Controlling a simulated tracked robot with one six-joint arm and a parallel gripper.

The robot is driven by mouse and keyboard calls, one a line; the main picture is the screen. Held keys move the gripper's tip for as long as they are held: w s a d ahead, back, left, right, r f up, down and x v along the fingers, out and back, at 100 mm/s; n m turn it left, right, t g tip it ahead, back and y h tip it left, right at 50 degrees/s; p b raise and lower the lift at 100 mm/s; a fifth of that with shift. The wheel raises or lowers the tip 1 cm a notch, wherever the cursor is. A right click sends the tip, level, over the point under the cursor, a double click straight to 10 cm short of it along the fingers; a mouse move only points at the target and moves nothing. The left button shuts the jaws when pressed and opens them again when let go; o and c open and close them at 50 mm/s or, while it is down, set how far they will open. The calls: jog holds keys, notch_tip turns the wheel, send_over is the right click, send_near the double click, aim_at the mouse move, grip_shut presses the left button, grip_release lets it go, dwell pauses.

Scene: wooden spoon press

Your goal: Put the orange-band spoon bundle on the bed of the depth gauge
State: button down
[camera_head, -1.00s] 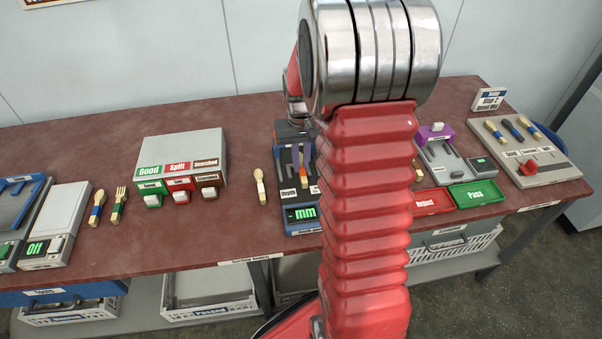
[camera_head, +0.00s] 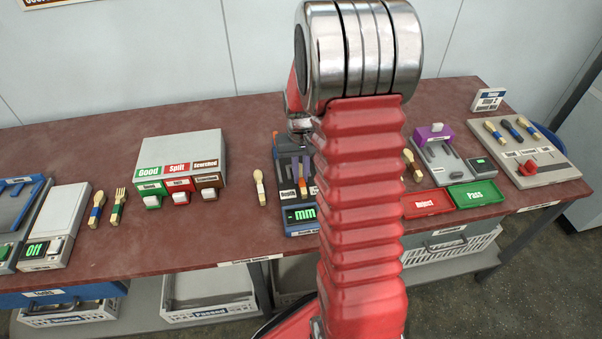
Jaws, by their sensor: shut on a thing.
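The depth gauge (camera_head: 301,229) is a blue and dark device at mid-table, with a "Depth" label and a lit green "mm" display. My arm hides its right side. My gripper (camera_head: 301,166) is over its back part, partly hidden by my arm, and looks shut. A small orange patch (camera_head: 312,189) shows beside the arm, low at the gripper; I take it for the orange-band spoon bundle, mostly hidden. I cannot tell whether the bundle touches the bed.
A loose spoon (camera_head: 260,187) lies left of the gauge. Left of it stands the Good/Split/Scorched box (camera_head: 185,150) with its switches. Right of my arm are another spoon (camera_head: 412,165), the red Reject tray (camera_head: 427,203) and the green Pass tray (camera_head: 475,195).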

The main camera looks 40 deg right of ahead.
aim_at(301, 176)
jog(key=c, duration=1.8)
grip_release()
notch_tip(301, 176, up, 12)
